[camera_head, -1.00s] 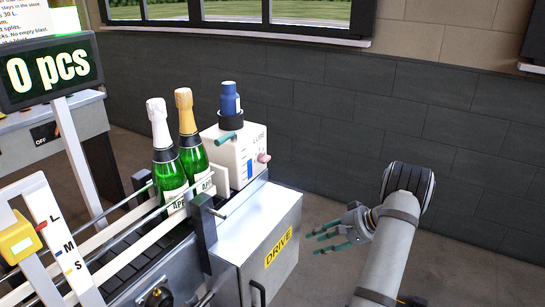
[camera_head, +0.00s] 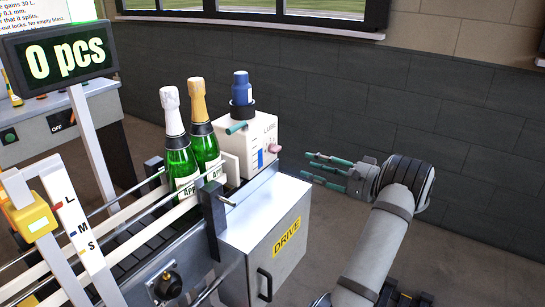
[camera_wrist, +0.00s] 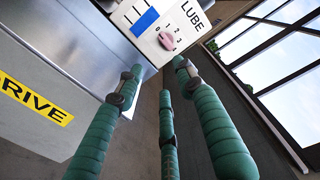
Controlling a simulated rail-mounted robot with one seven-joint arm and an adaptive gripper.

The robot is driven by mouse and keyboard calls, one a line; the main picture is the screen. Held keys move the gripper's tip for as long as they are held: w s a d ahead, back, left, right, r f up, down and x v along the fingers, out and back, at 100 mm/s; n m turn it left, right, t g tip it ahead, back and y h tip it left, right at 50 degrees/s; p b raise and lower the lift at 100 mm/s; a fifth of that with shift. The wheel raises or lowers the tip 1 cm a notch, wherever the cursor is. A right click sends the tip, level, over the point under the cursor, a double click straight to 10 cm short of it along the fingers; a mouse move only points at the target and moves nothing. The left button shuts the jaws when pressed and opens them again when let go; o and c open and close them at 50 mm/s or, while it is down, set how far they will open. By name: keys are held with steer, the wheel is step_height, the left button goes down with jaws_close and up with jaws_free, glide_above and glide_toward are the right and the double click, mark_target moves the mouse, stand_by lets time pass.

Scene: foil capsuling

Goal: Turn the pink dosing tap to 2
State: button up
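The pink dosing tap (camera_head: 274,149) sticks out from the right side of the white LUBE box (camera_head: 258,146). In the wrist view the tap (camera_wrist: 166,41) is a small rounded pink knob beside printed numbers, near the top centre. I cannot tell which number it points to. My gripper (camera_head: 310,164) has green fingers, spread apart and empty, to the right of the tap and pointing at it. A gap shows between fingertips and tap. In the wrist view the fingertips (camera_wrist: 158,76) lie just below the tap, and nothing hides it.
The DRIVE cabinet (camera_head: 281,232) stands below the box, at the left of the wrist view. Two green bottles (camera_head: 205,140) stand on the conveyor left of the box. Free room lies between box, wall and arm.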

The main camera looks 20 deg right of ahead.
mark_target(274, 149)
steer(key=r+p+x, duration=0.1)
steer(key=p+x, duration=0.1)
steer(key=x, duration=0.9)
steer(key=shift+s+a+r+p, duration=0.15)
steer(key=shift+a+r+p, duration=0.25)
steer(key=shift+a, duration=0.05)
steer(key=shift+c, duration=0.7)
steer(key=c, duration=0.7)
jaws_close()
